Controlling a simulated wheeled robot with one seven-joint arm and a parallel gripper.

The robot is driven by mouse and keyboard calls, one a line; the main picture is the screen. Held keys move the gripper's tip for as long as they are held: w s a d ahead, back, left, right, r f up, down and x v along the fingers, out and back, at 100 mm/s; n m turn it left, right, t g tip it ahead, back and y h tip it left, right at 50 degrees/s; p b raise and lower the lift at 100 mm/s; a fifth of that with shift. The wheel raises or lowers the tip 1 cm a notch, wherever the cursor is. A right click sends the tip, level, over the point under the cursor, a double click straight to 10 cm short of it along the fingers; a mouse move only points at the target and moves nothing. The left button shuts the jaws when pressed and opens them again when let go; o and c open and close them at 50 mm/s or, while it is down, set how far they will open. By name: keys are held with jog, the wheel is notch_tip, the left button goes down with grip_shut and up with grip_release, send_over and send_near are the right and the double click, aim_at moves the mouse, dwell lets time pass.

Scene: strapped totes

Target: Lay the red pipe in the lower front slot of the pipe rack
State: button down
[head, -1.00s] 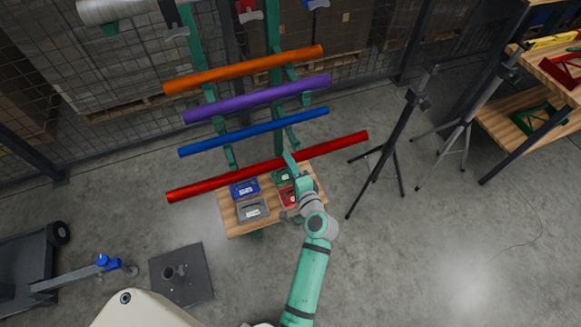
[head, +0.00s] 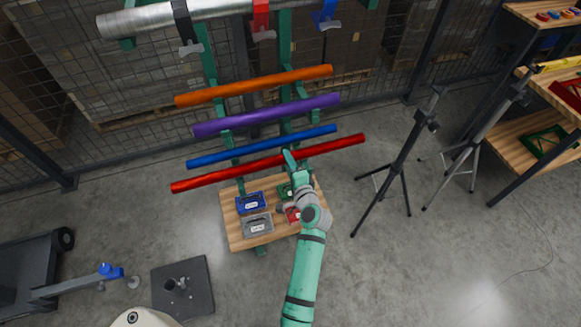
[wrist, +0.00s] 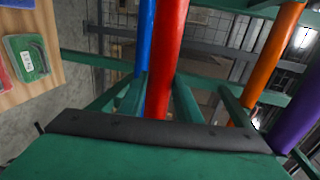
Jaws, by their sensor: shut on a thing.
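The red pipe (head: 225,174) is held roughly level in front of the green pipe rack (head: 285,45), its right end a little higher in the head view. My gripper (head: 290,160) is shut on it right of its middle. The blue pipe (head: 255,148) lies just behind the red one. The purple pipe (head: 265,115) and orange pipe (head: 250,87) rest on rack arms above. Whether the red pipe touches a rack arm cannot be told.
A wooden board with blue, grey, green and red cases (head: 253,225) lies below the pipe. A tripod (head: 400,160) stands close to the right. A large grey pipe (head: 170,15) is strapped at the top. A mesh fence stands behind; the floor front right is clear.

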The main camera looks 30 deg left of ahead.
notch_tip(320, 180, down, 7)
jog(key=shift+w, duration=0.15)
dwell(0.7)
jog(key=shift+a, duration=0.1)
jog(key=c, duration=1.2)
grip_release()
jog(key=v, duration=1)
jog(key=shift+d+r, duration=0.1)
jog(key=shift+d, duration=0.2)
